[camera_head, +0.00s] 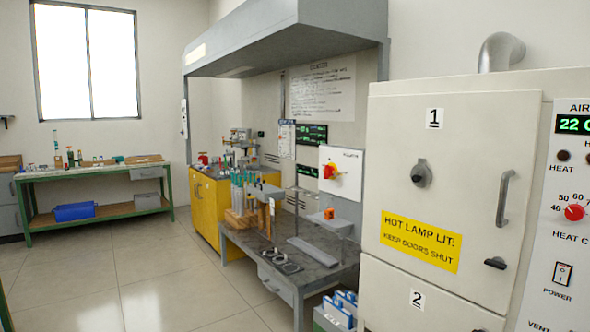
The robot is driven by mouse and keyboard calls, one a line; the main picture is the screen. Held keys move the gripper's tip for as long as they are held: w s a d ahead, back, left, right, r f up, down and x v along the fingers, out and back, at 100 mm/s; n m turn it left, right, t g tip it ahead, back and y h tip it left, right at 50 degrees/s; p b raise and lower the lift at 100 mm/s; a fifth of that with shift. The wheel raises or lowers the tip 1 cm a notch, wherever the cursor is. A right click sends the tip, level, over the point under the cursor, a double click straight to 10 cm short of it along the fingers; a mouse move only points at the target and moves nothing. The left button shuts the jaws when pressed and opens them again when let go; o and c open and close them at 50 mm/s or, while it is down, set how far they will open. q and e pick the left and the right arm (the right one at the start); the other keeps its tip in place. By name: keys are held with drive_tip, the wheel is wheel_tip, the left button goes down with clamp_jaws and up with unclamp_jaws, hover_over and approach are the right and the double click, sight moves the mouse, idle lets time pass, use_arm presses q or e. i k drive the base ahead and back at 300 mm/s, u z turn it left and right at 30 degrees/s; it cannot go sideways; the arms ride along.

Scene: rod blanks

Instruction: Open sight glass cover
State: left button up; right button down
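A white cabinet door marked 1 (455,140) is at the right and looks shut. A small round grey fitting with a knob (421,173) sits on it, left of the door handle (505,198); it may be the sight glass cover, and no glass shows there. A dark latch (495,263) is low on the same door. Below it is a second door marked 2 (400,305), partly cut off by the frame. Neither of my grippers is in view.
A yellow hot-lamp sign (420,241) is on door 1. A control panel (572,200) stands right of it. A grey bench (270,243) with tools and a bin of blue items (338,308) stand left of the cabinet. The tiled floor (140,280) at left is clear.

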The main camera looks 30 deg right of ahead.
sight(420, 175)
drive_tip(key=z, duration=0.05)
drive_tip(key=i, duration=2)
drive_tip(key=z, duration=0.6)
